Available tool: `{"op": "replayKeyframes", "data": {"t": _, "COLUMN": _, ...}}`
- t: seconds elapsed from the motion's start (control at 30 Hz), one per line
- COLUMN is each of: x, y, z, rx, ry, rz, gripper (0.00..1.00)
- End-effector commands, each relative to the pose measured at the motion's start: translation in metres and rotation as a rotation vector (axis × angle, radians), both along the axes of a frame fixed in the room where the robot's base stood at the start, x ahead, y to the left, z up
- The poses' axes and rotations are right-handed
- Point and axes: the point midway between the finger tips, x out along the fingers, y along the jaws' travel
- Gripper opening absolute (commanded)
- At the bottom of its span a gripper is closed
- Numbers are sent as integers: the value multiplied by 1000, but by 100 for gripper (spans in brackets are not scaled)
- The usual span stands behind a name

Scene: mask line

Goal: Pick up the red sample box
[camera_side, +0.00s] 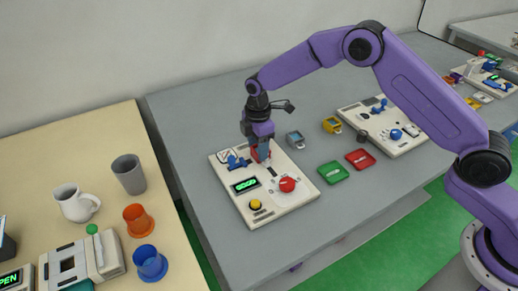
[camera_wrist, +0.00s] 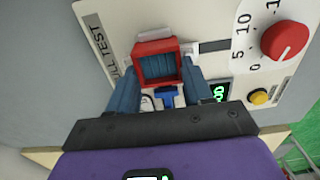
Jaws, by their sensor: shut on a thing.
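The red sample box (camera_wrist: 153,45) is between my gripper's fingers in the wrist view, with its red rim around a blue inside. My gripper (camera_wrist: 158,78) has its two blue fingers against the box's sides. In the side view my gripper (camera_side: 262,153) points down at the far part of the white test panel (camera_side: 235,204). A little red of the box (camera_side: 255,155) shows beside the fingers there, mostly hidden. I cannot tell whether the box touches the panel.
The panel carries a blue lever part (camera_side: 236,163), a green display (camera_side: 245,185), a red knob (camera_side: 287,184) and a yellow button (camera_side: 255,204). A grey box (camera_side: 295,139), yellow box (camera_side: 332,125), green tray (camera_side: 333,172) and red tray (camera_side: 360,159) lie right of it.

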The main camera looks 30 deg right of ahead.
Motion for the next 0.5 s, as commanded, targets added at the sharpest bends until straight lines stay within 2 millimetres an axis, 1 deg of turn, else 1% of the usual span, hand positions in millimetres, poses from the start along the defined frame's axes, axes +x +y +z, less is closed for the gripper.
{"op": "replayKeyframes", "data": {"t": 0.17, "x": 0, "y": 0, "z": 10, "rx": 0, "ry": -1, "rz": 0, "gripper": 15}}
{"op": "replayKeyframes", "data": {"t": 0.23, "x": 1, "y": 0, "z": 17, "rx": 0, "ry": -2, "rz": 0, "gripper": 15}}
{"op": "replayKeyframes", "data": {"t": 0.33, "x": 1, "y": 0, "z": 33, "rx": 0, "ry": -2, "rz": 0, "gripper": 15}}
{"op": "replayKeyframes", "data": {"t": 0.43, "x": -11, "y": -5, "z": 45, "rx": -1, "ry": 0, "rz": 0, "gripper": 15}}
{"op": "replayKeyframes", "data": {"t": 0.5, "x": -20, "y": -8, "z": 58, "rx": 0, "ry": -2, "rz": 0, "gripper": 15}}
